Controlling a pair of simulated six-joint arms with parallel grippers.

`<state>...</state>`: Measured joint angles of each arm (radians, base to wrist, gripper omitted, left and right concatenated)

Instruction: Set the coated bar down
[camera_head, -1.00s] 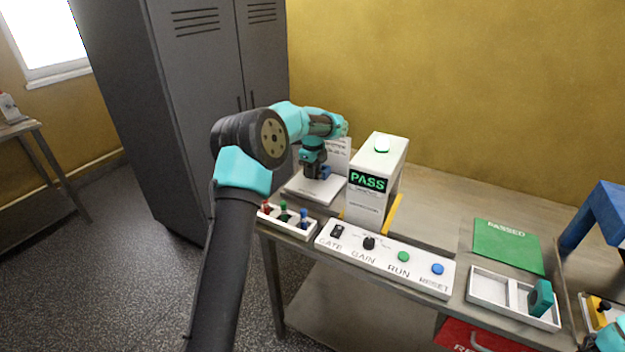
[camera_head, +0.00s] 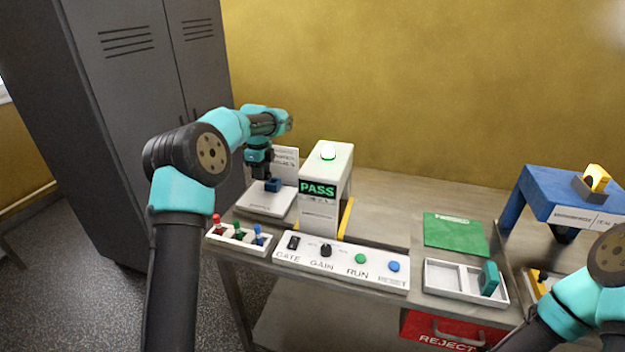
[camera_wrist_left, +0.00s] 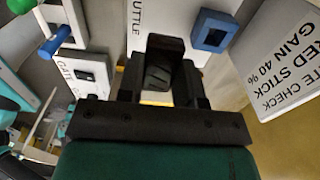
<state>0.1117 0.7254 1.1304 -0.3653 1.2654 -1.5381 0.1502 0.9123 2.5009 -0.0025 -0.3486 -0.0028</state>
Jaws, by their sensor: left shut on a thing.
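My left gripper (camera_head: 258,170) is low over a white plate (camera_head: 262,203) at the left end of the bench. In the left wrist view the gripper (camera_wrist_left: 160,85) is shut on a dark brown block, which looks like the coated bar (camera_wrist_left: 164,46), above the plate marked SHUTTLE. I cannot tell whether the bar touches the plate. A blue square piece with an opening (camera_wrist_left: 213,32) is beside the bar; it also shows in the head view (camera_head: 274,185). My right arm shows at the lower right, its gripper out of sight.
A white box (camera_head: 325,182) showing a green PASS stands right of the plate. In front are a tray of coloured pegs (camera_head: 238,240) and a control panel (camera_head: 340,267). A green PASSED mat (camera_head: 452,232), a divided white tray (camera_head: 444,276) and a blue stand (camera_head: 570,193) are to the right.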

